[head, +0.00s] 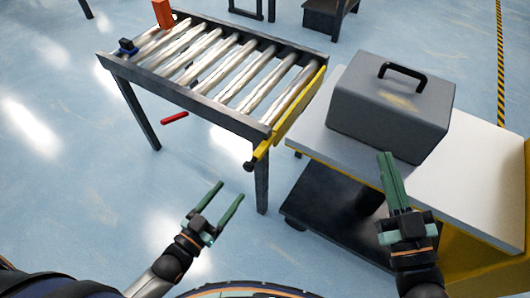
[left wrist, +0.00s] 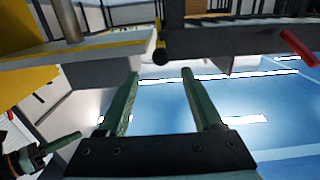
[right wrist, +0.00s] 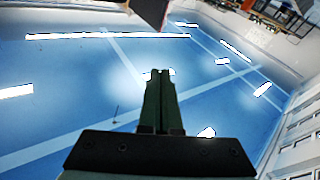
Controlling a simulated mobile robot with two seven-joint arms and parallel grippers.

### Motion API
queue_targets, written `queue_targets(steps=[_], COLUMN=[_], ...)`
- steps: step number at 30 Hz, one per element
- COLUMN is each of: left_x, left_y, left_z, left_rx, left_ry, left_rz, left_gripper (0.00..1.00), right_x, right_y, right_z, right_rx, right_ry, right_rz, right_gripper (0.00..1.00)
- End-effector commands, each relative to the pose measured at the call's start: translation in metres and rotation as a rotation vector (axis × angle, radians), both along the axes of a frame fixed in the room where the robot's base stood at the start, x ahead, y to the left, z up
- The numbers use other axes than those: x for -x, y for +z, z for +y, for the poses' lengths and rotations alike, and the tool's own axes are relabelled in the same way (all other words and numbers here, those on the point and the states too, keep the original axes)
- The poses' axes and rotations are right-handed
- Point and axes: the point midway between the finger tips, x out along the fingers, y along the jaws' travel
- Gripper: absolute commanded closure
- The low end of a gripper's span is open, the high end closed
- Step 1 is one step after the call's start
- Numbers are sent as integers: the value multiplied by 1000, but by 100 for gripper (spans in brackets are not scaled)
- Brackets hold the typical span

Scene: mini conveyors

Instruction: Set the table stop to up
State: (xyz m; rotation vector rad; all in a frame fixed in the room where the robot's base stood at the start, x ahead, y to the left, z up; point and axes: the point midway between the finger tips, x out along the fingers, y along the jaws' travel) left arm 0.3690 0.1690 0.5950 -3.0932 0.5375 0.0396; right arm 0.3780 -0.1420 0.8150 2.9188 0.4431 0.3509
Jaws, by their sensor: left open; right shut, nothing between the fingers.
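The roller table (head: 190,97) stands at the upper left of the head view. A yellow bar (head: 292,112), which looks like the table stop, runs along its right end. A black knob (head: 249,166) sits at the bar's near end; the knob (left wrist: 161,56) also shows in the left wrist view. I cannot tell for sure whether the stop is up or down. My left gripper (head: 230,190) is open and empty, a little below the knob and apart from it. In the left wrist view its fingers (left wrist: 160,73) point towards the knob. My right gripper (head: 385,156) is shut and empty before the grey case.
A grey case (head: 388,108) with a black handle stands on a white-topped cart (head: 476,172) to the right. A red handle (head: 174,118) shows under the table's near side. An orange block (head: 163,13) is at its far left corner. The floor left of my left gripper is clear.

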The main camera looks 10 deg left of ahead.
Motion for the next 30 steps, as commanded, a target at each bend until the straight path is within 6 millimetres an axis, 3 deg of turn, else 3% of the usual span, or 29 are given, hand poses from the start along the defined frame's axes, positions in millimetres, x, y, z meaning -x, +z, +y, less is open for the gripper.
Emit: queue_targets(steps=[8, 14, 24, 30], left_x=[-12, -42, -92, -113], left_y=[-3, -4, -4, -4], left_z=[-3, -14, -32, -40], left_rx=[7, 7, 7, 6], left_ry=[-4, -4, -4, -4], left_rz=[-27, -27, -25, -25], left_gripper=[33, 33, 33, 33], right_x=[4, 16, 53, 66], right_y=[15, 49, 108, 121], right_z=[2, 5, 12, 14], right_rx=[0, 1, 2, 2], right_ry=[13, 38, 94, 114], right_rz=[-83, -236, -532, -615], right_gripper=[100, 100, 100, 100])
